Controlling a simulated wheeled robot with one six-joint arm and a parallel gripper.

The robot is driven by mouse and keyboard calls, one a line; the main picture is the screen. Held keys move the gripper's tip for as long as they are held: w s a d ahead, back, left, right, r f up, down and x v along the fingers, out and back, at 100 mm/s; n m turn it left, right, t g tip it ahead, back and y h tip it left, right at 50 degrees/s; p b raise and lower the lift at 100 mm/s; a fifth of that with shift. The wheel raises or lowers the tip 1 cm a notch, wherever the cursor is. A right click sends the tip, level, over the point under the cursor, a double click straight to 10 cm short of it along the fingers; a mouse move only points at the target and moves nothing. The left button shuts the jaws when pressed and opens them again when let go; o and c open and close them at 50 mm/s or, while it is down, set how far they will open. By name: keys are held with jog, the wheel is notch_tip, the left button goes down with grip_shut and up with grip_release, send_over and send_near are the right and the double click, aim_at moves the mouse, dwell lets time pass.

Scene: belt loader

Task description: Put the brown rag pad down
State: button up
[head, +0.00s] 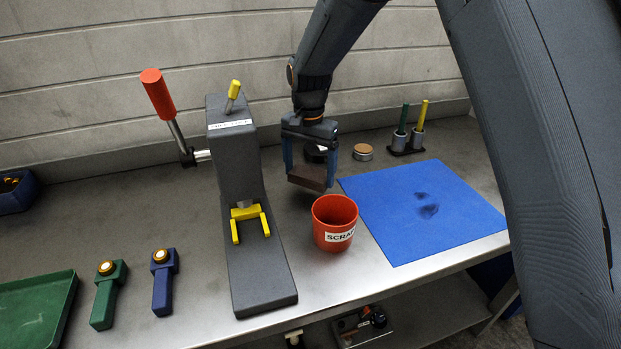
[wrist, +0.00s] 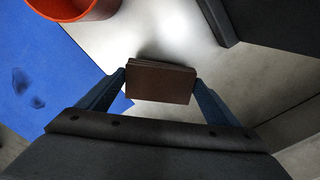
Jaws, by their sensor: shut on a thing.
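The brown rag pad (head: 308,178) is a small flat brown block held between the blue fingers of my gripper (head: 309,172). In the wrist view the pad (wrist: 160,82) sits between both fingertips of my gripper (wrist: 160,80), with grey bench surface beyond it. In the head view the pad hangs behind the red scrap cup and to the right of the grey press. I cannot tell exactly how high it is above the bench.
The red scrap cup (head: 334,232) stands near the bench's front. A blue mat (head: 430,215) with dark smudges lies right. The grey press (head: 250,240) with a red-handled lever stands left. A round tin (head: 363,152) and two holders with sticks (head: 407,143) stand behind.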

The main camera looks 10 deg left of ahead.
aim_at(310, 174)
jog(key=shift+d+f+p, duration=0.1)
jog(key=shift+f+p, duration=0.35)
jog(key=shift+f, duration=1.15)
jog(key=shift+f, duration=0.15)
jog(key=o, duration=1)
notch_tip(310, 174, up, 12)
jog(key=b, duration=0.3)
jog(key=shift+b, duration=0.4)
jog(key=s+d+f+n, duration=0.15)
jog(key=s+d, duration=0.25)
jog(key=d, duration=0.5)
jog(key=s+d+f, duration=0.3)
jog(key=s+d, duration=0.1)
jog(key=d, duration=0.5)
jog(key=s+d+f, duration=0.1)
jog(key=s+d, duration=0.2)
jog(key=s, duration=0.1)
jog(key=s+d+f+n, duration=0.1)
jog(key=s+d+f, duration=0.1)
jog(key=s+d, duration=0.2)
jog(key=s+d+f+n+t, duration=0.1)
jog(key=s+d, duration=0.2)
jog(key=s, duration=0.3)
jog(key=shift+d+f, duration=0.15)
jog(key=shift+d, duration=0.2)
jog(key=shift+s, duration=0.1)
